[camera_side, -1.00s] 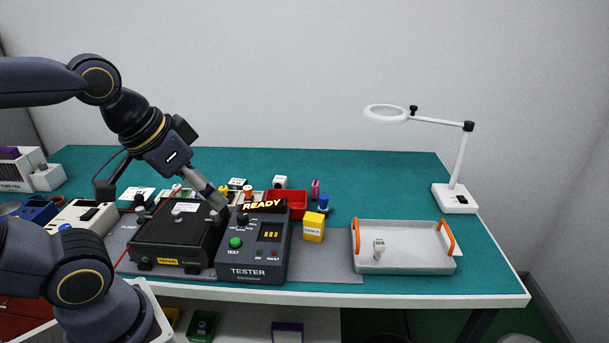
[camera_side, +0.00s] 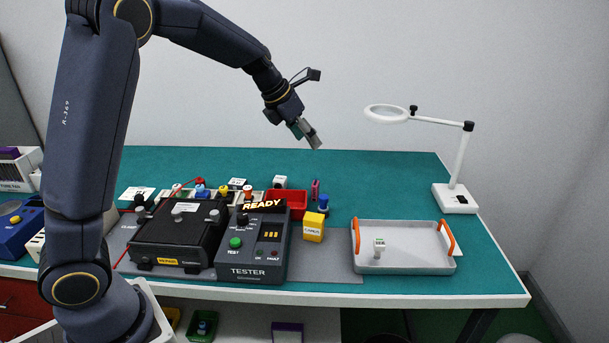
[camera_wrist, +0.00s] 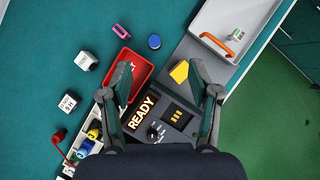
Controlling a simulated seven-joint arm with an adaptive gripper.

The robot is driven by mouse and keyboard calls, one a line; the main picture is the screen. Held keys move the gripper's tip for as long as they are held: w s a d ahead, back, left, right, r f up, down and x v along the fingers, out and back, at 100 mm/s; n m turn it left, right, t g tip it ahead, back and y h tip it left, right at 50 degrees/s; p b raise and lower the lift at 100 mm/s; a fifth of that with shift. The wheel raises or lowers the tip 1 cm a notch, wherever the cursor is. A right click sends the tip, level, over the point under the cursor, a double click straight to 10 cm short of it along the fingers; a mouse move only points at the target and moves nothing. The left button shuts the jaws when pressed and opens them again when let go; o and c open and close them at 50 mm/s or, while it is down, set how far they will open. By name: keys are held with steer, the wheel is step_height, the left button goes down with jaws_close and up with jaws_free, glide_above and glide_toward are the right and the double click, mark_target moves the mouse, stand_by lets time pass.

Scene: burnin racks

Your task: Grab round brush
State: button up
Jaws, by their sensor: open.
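A small blue round-topped piece (camera_side: 323,203) stands on the mat right of the red bin; from above it is a blue disc (camera_wrist: 154,42). It may be the round brush, but I cannot tell for sure. My gripper (camera_side: 310,137) hangs high above the table, tilted down to the right, apart from everything. In the wrist view my gripper (camera_wrist: 162,80) has its two fingers wide apart with nothing between them. The blue piece shows beyond the fingertips.
The tester (camera_side: 252,258) with its READY sign and a black unit (camera_side: 178,240) stand at front. A yellow box (camera_side: 314,227), red bin (camera_side: 290,205) and pink piece (camera_side: 315,190) are close by. A grey tray (camera_side: 410,267) and magnifier lamp (camera_side: 456,198) are at right. The back table is clear.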

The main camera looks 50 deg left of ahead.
steer(key=g, duration=0.1)
glide_toward(321, 198)
steer(key=shift+g+y, duration=0.3)
steer(key=shift+y, duration=0.1)
steer(key=x, duration=0.3)
steer(key=w+x, duration=0.1)
steer(key=x, duration=0.2)
steer(key=shift+w+d+f, duration=0.1)
steer(key=shift+w+d, duration=0.05)
steer(key=x, duration=0.5)
steer(key=shift+d+f, duration=0.15)
steer(key=shift+f, duration=0.25)
jaws_close()
